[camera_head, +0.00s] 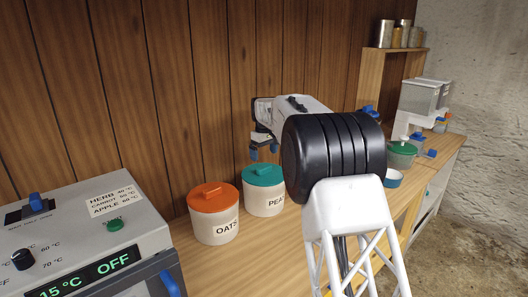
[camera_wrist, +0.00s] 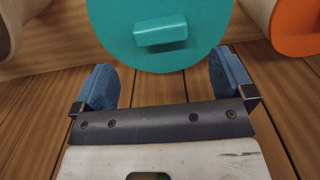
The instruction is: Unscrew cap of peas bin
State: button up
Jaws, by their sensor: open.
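The peas bin (camera_head: 262,203) is a cream round bin on the wooden counter, its lettering partly hidden by my arm. Its teal cap (camera_head: 262,174) is on it. In the wrist view the cap (camera_wrist: 190,48) fills the top middle, with a raised teal bar (camera_wrist: 160,34) across it. My gripper (camera_head: 264,148) is above the bin, fingers downward. In the wrist view my gripper (camera_wrist: 164,68) has its two blue fingers apart, below the bar in the picture, with nothing between them and the bar outside their grasp.
The oats bin (camera_head: 217,226) with an orange cap (camera_head: 212,196) stands close left of the peas bin. A grey appliance (camera_head: 80,235) with a display fills the lower left. A wood-plank wall (camera_head: 180,90) is close behind. Dispensers (camera_head: 418,98) and a green-lidded container (camera_head: 401,152) stand at right.

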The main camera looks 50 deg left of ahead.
aim_at(264, 167)
jog(key=shift+f, duration=3.55)
jog(key=c, duration=1)
jog(key=shift+n, duration=2.3)
jog(key=shift+n, duration=2.3)
